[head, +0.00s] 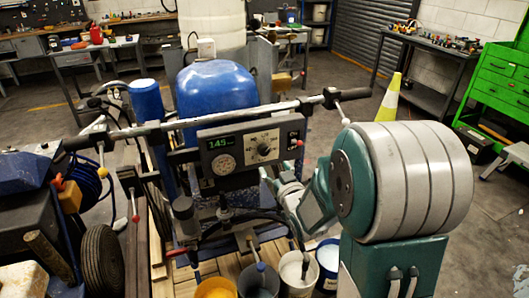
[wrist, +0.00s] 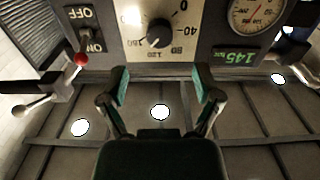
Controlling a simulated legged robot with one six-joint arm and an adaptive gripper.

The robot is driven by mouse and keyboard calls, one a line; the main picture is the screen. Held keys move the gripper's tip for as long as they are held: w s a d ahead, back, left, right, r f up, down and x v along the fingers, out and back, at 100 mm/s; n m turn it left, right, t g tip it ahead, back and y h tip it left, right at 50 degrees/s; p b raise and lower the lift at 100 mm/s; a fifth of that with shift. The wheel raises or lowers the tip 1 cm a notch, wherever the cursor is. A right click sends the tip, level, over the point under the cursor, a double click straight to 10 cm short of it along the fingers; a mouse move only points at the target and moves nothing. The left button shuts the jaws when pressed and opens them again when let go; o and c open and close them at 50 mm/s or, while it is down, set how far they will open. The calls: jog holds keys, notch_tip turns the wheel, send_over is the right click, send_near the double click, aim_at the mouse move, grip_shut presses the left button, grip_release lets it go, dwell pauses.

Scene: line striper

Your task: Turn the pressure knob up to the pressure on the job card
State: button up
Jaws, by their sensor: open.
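The pressure knob (head: 264,149) is a black knob on a pale square dial plate on the dark control panel (head: 208,180). In the wrist view, which shows the panel upside down, the knob (wrist: 158,33) sits beyond my fingertips, with dial marks including 0, 40, 80 and 120. My gripper (wrist: 162,84) is open and empty, its two green-padded fingers apart and not touching the knob. A green display (wrist: 236,57) reads 145, as it does in the head view (head: 221,142). A round gauge (wrist: 258,14) is beside it. I cannot make out a job card.
An OFF/ON switch (wrist: 86,35) and a red-tipped lever (wrist: 80,60) are close to the knob. A long handlebar (head: 220,118) runs above the panel. Buckets (head: 298,268) stand below it. A striped cone (head: 390,100) stands behind on the floor.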

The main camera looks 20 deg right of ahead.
aim_at(265, 152)
jog(key=w, duration=0.8)
jog(key=shift+a, duration=0.15)
grip_shut()
